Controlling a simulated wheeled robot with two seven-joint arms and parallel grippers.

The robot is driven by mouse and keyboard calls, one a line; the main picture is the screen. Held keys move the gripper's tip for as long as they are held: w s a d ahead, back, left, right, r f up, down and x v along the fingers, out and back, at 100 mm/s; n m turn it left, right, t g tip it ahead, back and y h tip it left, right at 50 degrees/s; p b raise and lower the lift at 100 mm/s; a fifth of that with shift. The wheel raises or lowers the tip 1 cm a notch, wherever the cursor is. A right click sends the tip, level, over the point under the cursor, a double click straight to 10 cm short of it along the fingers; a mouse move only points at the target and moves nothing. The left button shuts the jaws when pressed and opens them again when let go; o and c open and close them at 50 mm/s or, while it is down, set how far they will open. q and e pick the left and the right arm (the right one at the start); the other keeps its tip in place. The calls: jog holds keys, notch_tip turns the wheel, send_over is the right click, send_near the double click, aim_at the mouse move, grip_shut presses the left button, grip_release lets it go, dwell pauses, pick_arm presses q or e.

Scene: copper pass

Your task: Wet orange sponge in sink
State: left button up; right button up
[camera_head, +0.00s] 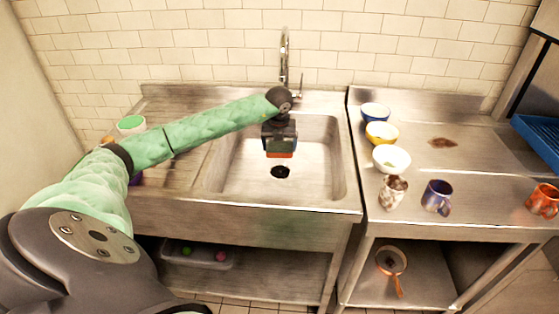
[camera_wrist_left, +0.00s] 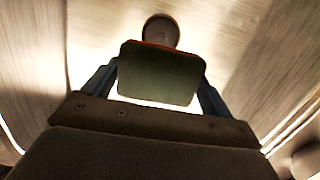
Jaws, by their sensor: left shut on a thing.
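The sponge (camera_head: 280,155) has an orange-red edge at the bottom and a dark green face. My left gripper (camera_head: 280,147) is shut on it and holds it above the sink basin (camera_head: 321,150), under the faucet (camera_head: 285,65). In the left wrist view the sponge's green face (camera_wrist_left: 160,73) sits between the two fingers, with a thin orange edge at the top. The dark drain (camera_head: 280,172) shows just below the sponge, and a round dark shape, likely the drain (camera_wrist_left: 160,30), shows beyond it in the wrist view. I cannot see water running. My right gripper is not in view.
On the right counter stand a blue bowl (camera_head: 375,112), a yellow bowl (camera_head: 382,133), a white bowl (camera_head: 391,159) and several mugs, including a blue one (camera_head: 437,197). A green-topped container (camera_head: 131,124) stands left of the sink.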

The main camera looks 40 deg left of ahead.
aim_at(279, 146)
pick_arm(q)
jog(key=shift+r+p, duration=0.95)
jog(key=shift+r, duration=2.45)
jog(key=shift+r, duration=0.1)
jog(key=shift+r+p, duration=0.55)
jog(key=shift+r, duration=1.35)
